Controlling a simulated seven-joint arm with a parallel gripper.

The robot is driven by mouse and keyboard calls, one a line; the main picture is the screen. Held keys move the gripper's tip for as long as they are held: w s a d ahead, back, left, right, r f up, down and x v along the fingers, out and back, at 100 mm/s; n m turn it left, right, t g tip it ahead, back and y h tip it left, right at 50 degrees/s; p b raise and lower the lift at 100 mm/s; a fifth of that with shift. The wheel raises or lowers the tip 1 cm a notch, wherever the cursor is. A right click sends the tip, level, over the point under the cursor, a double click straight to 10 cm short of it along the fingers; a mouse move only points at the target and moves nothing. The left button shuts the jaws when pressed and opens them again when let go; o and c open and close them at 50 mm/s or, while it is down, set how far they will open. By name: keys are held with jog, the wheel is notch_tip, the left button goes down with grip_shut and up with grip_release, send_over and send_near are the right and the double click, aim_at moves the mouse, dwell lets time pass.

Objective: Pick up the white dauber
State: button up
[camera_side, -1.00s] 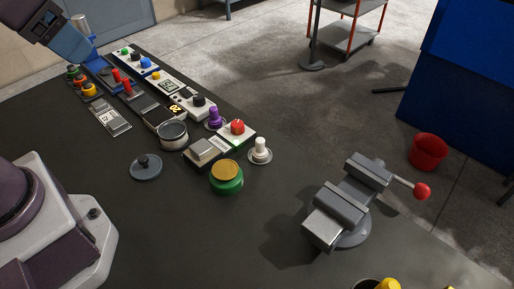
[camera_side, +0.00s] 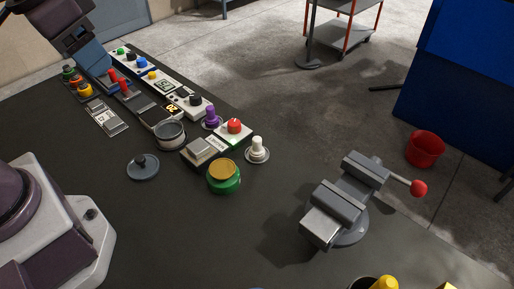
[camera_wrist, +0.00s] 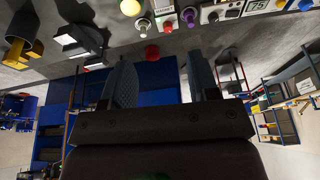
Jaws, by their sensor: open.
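The white dauber (camera_side: 257,147) stands upright in its round base at the right end of the row on the table. In the wrist view a small white shape near the top looks like this dauber (camera_wrist: 143,25). My gripper (camera_side: 96,68) is at the far upper left of the side view, above the far left end of the row and well apart from the dauber. In the wrist view my gripper (camera_wrist: 162,80) shows two blue-grey fingers spread apart with nothing between them.
A purple dauber (camera_side: 211,118), a red-knob box (camera_side: 234,128) and a green jar (camera_side: 224,180) stand close to the white dauber. A grey vise (camera_side: 340,205) stands to the right. The table's middle front is clear.

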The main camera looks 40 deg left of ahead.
jog(key=w+d+f+m+g, duration=0.35)
jog(key=w+f, duration=0.25)
jog(key=w, duration=0.4)
jog(key=m, duration=1.2)
send_over(257, 139)
jog(key=d, duration=0.1)
notch_tip(257, 139, down, 12)
notch_tip(257, 139, down, 7)
jog(key=shift+r, duration=0.15)
jog(key=f, duration=0.2)
jog(key=a+f, duration=0.1)
jog(key=f, duration=0.2)
jog(key=shift+f, duration=0.3)
jog(key=c, duration=1)
